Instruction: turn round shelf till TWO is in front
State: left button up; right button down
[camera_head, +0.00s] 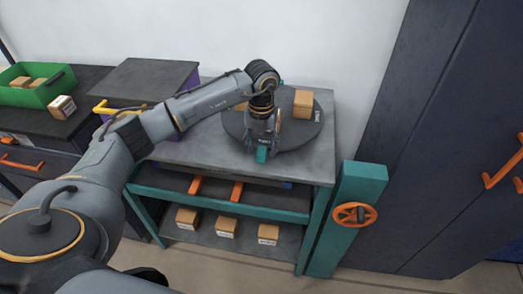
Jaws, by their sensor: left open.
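The round shelf (297,136) is a dark grey disc lying on the grey top of a teal-framed bench. A tan box (303,104) stands on its right part. Part of another tan box (241,106) shows at its left, mostly behind my arm. A small white label (318,116) is at the disc's right edge, too small to read. I cannot tell where TWO is. My left gripper (262,154) is open and points down at the disc's front edge, with a teal piece at its tips. I cannot tell whether it touches the disc. My right gripper is not in view.
The bench top (310,168) is clear in front of the disc. A teal post with an orange handwheel (355,215) stands at the bench's right. Several boxes sit on the lower shelf (283,250). A green bin (42,95) is at far left, and a dark cabinet (440,120) at right.

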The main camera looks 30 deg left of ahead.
pick_arm(q)
notch_tip(320, 180, up, 10)
dwell(0.3)
dwell(0.4)
